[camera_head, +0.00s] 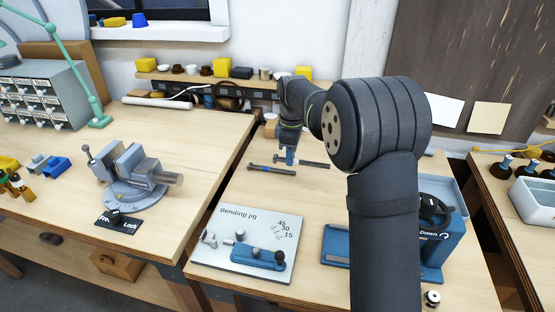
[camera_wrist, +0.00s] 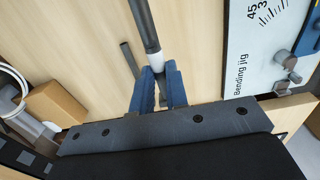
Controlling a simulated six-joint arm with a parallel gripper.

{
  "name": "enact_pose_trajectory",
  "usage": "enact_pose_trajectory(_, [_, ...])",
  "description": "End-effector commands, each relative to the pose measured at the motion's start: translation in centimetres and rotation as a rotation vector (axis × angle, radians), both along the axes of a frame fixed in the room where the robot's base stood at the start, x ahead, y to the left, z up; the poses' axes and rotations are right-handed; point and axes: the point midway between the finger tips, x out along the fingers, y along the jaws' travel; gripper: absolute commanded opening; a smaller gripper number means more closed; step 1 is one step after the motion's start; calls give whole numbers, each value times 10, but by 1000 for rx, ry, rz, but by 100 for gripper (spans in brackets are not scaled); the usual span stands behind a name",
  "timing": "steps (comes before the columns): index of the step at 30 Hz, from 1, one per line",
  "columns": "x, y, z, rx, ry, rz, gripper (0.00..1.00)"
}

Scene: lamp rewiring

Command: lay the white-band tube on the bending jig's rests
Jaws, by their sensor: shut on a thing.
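My gripper (camera_head: 290,157) is shut on the white-band tube, a dark tube (camera_wrist: 142,22) with a white band (camera_wrist: 153,60) right at the blue fingertips in the wrist view (camera_wrist: 160,76). In the head view the held tube (camera_head: 314,163) extends right of the fingers, over the far part of the middle table. I cannot tell its exact height. The bending jig (camera_head: 207,263) is a pale plate nearer the camera, with metal pegs, a blue block and angle marks. Its marked edge shows at right in the wrist view (camera_wrist: 238,62).
Another dark tube with a blue band (camera_head: 272,169) lies on the table beside the held one; a dark tube also shows in the wrist view (camera_wrist: 130,58). A blue press-like device (camera_head: 436,250) stands right of the jig. A vise (camera_head: 135,178) stands on the left bench. Bare wood separates tubes and jig.

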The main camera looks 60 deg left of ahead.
Motion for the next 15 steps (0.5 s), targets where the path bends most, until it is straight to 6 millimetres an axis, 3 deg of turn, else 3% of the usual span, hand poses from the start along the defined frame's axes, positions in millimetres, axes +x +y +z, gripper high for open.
enact_pose_trajectory(5, [-32, -6, 8, 0, 0, 7, 0])
enact_pose_trajectory(10, [-107, -19, 15, 1, -1, 12, 0])
enact_pose_trajectory(15, [-183, -46, 18, 0, -1, 11, 0])
